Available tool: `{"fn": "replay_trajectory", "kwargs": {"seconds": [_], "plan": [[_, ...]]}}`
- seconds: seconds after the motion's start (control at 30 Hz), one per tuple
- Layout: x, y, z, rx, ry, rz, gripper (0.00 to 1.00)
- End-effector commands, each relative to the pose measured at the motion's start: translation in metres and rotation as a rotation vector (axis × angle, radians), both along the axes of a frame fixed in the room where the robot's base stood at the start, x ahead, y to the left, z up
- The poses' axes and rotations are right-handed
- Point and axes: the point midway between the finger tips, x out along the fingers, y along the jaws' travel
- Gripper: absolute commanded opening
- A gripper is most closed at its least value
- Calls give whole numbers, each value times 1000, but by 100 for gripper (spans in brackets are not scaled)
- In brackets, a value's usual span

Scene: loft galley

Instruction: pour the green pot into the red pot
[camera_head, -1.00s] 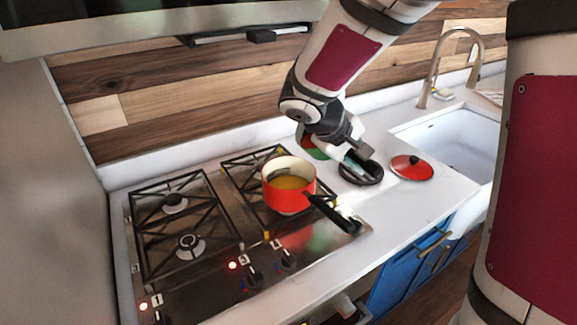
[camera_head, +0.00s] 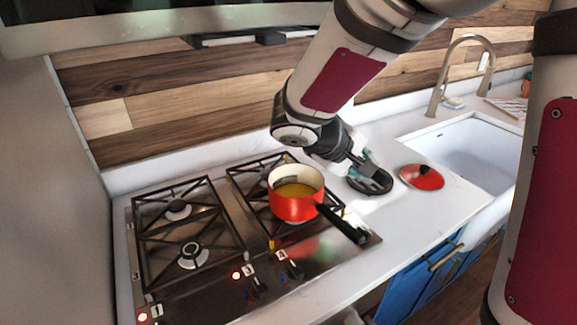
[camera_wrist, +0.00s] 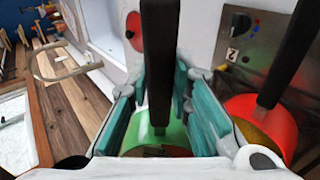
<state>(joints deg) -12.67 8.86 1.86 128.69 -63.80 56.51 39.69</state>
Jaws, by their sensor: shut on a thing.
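The red pot (camera_head: 296,205) stands upright on the right part of the hob, with yellow-brown contents and its black handle pointing to the front right. It also shows at the right of the wrist view (camera_wrist: 272,122). My gripper (camera_head: 362,170) is behind and right of the red pot. In the wrist view, my gripper (camera_wrist: 160,105) is shut on the black handle of the green pot (camera_wrist: 174,133), whose green wall shows just beyond the fingers.
A black round item (camera_head: 372,184) lies on the counter beneath my gripper. A red lid (camera_head: 422,177) with a black knob lies right of it. The sink (camera_head: 465,150) and faucet (camera_head: 440,90) are farther right. The left burners (camera_head: 190,255) are empty.

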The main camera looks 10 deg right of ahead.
Motion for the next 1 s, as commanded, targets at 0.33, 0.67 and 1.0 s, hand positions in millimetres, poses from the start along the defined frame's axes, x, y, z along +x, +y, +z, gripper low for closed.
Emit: {"fn": "replay_trajectory", "kwargs": {"seconds": [0.33,0.67,1.0], "plan": [[1,3,-3,-42,-17,2,0],[0,5,-5,-77,-29,4,0],[0,6,-8,-113,-41,4,0]]}}
